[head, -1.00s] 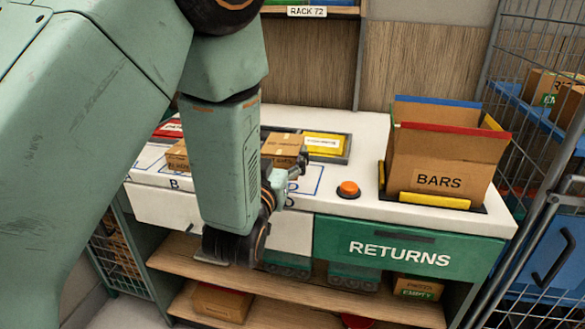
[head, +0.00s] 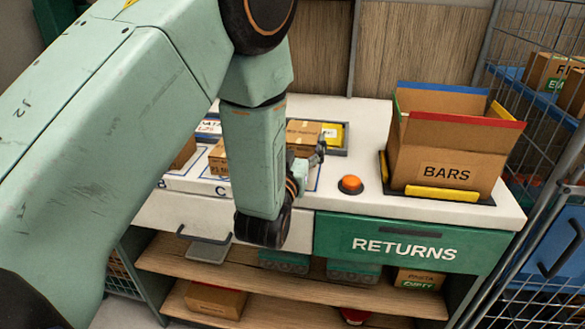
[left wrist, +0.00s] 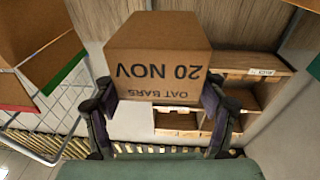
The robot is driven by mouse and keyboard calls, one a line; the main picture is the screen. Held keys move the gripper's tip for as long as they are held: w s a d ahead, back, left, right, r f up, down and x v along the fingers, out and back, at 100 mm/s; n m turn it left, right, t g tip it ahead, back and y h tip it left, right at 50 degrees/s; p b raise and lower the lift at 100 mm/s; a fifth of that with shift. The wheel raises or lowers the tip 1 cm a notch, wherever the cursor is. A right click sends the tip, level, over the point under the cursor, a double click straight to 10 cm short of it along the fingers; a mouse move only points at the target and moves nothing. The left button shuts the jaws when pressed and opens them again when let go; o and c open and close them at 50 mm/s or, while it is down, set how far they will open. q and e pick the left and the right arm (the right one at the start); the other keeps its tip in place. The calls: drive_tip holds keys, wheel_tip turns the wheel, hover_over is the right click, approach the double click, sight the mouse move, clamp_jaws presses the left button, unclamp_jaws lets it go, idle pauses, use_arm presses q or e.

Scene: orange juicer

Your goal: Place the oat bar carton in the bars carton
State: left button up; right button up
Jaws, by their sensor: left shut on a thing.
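The oat bar carton (left wrist: 157,60) is a brown box. Its printed face reads "OAT BARS" and "20 NOV" upside down in the left wrist view. My left gripper (left wrist: 158,108) is shut on it, one finger at each side. In the head view the left gripper (head: 318,152) is above the counter, left of the bars carton, and a box (head: 302,132) that seems to be the held carton is partly hidden behind my arm. The bars carton (head: 443,160) stands open on the right of the counter, with blue, red and yellow flap edges. Its inside bottom is hidden. My right gripper is not seen.
An orange button (head: 350,184) lies between the gripper and the bars carton. Other boxes (head: 218,158) stand on the counter's left. A yellow-labelled tray (head: 333,135) is behind. A wire cage (head: 540,60) borders the right. The green RETURNS drawer (head: 400,240) is below.

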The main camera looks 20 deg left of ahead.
use_arm(q)
wheel_tip(320, 180, down, 3)
drive_tip(key=shift+w+r, duration=0.1)
drive_tip(key=shift+r, duration=0.1)
drive_tip(key=shift+w+a+f, duration=0.1)
drive_tip(key=shift+a+f, duration=0.15)
drive_tip(key=shift+f, duration=0.45)
drive_tip(key=f, duration=0.1)
drive_tip(key=f+b, duration=0.1)
drive_tip(key=shift+s+d+f, duration=0.2)
drive_tip(key=shift+d+f, duration=0.05)
drive_tip(key=shift+f, duration=0.05)
drive_tip(key=shift+w+a+f, duration=0.15)
drive_tip(key=shift+w+a, duration=0.05)
drive_tip(key=o, duration=1.6)
drive_tip(key=shift+s+d, duration=0.15)
drive_tip(key=shift+s, duration=0.05)
drive_tip(key=shift+c, duration=0.2)
drive_tip(key=shift+o, duration=0.8)
drive_tip(key=shift+w, duration=0.15)
